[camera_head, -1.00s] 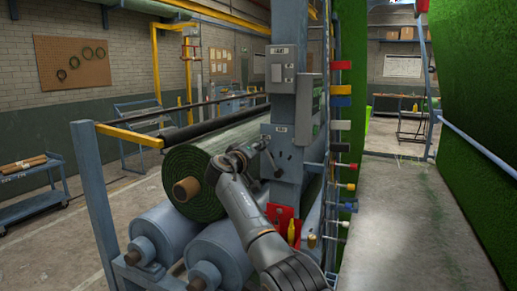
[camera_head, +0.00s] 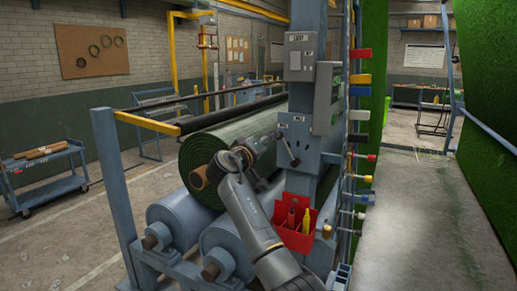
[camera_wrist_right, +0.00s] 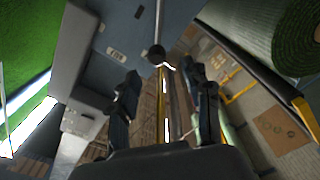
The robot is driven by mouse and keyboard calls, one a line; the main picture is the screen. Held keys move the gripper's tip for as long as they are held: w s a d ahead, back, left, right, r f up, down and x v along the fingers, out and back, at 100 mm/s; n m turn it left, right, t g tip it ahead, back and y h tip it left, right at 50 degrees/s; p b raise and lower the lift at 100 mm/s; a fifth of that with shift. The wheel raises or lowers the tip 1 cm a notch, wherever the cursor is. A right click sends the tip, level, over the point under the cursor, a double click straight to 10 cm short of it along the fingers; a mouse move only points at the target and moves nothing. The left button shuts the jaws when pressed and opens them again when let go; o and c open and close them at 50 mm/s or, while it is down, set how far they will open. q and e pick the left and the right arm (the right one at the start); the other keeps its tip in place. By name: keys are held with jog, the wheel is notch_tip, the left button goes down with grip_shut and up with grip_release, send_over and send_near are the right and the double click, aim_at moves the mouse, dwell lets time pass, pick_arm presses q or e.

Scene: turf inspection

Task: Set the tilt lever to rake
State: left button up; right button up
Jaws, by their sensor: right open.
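The tilt lever (camera_head: 289,150) is a thin rod with a dark round knob on the side plate of the blue-grey post (camera_head: 312,185). In the head view it slants down to the right. In the right wrist view its knob (camera_wrist_right: 156,54) shows between and just beyond the fingertips. My right gripper (camera_wrist_right: 161,74) is open, with a dark finger on each side of the knob and nothing held. In the head view my right gripper (camera_head: 268,148) is just left of the lever, partly hidden by my own wrist. The small labels are unreadable. My left gripper is not in view.
A green turf roll (camera_head: 204,150) lies on blue rollers (camera_head: 180,220) left of the post. A red holder (camera_head: 295,225) with a yellow tool hangs below the lever. A grey switch box (camera_head: 301,55) sits above. Coloured fittings (camera_head: 360,115) line the post's right side. The right aisle is clear.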

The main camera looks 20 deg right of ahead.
jog(key=v, duration=0.6)
jog(key=shift+f, duration=0.1)
